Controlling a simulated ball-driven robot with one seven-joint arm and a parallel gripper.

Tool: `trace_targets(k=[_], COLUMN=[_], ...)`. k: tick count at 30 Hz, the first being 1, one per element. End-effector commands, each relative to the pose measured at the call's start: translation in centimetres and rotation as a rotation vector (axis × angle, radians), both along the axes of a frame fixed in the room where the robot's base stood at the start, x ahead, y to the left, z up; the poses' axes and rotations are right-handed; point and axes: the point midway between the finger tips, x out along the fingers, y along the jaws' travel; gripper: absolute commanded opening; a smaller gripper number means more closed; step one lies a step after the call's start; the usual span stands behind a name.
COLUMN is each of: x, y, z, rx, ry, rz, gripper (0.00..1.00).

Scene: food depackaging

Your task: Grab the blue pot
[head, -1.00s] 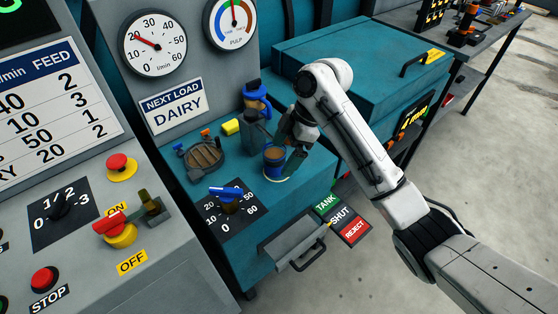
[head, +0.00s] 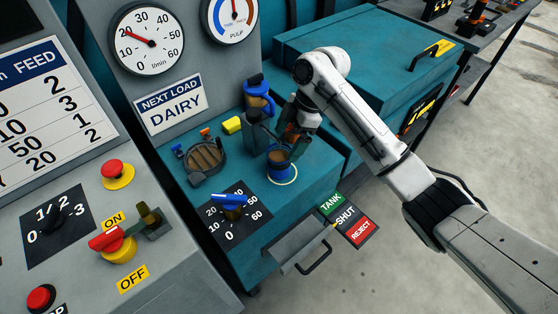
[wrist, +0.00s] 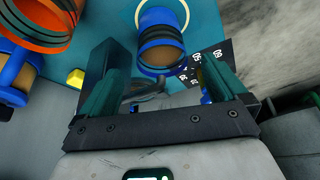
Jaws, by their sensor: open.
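The blue pot (head: 279,165), open-topped with brown contents, stands on the teal bench top at the front. A pale ring shows around its base. In the wrist view the blue pot (wrist: 161,50) is just beyond the fingertips, roughly centred between them. My gripper (wrist: 158,68) is open and empty, with its two dark fingers apart. In the head view my gripper (head: 272,136) is just behind the pot, and part of it is hidden. Whether a finger touches the pot, I cannot tell.
An orange-banded vessel (wrist: 40,22) is at upper left in the wrist view.

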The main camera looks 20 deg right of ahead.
Motion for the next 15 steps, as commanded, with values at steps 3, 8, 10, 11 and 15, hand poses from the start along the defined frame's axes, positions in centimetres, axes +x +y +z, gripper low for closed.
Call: trace_targets(k=[3, 8, 10, 11, 15], x=[0.0, -0.1, -0.1, -0.1, 0.0], y=[0.3, 1.1, 1.6, 1.8, 2.4], z=[-0.8, -1.9, -2.9, -3.2, -4.9], rx=[-0.001, -0.001, -0.002, -0.002, -0.001], ry=[0.0, 0.002, 0.003, 0.003, 0.001], rz=[0.0, 0.001, 0.001, 0.001, -0.001], gripper=[0.99, 0.99, 0.99, 0.99, 0.99])
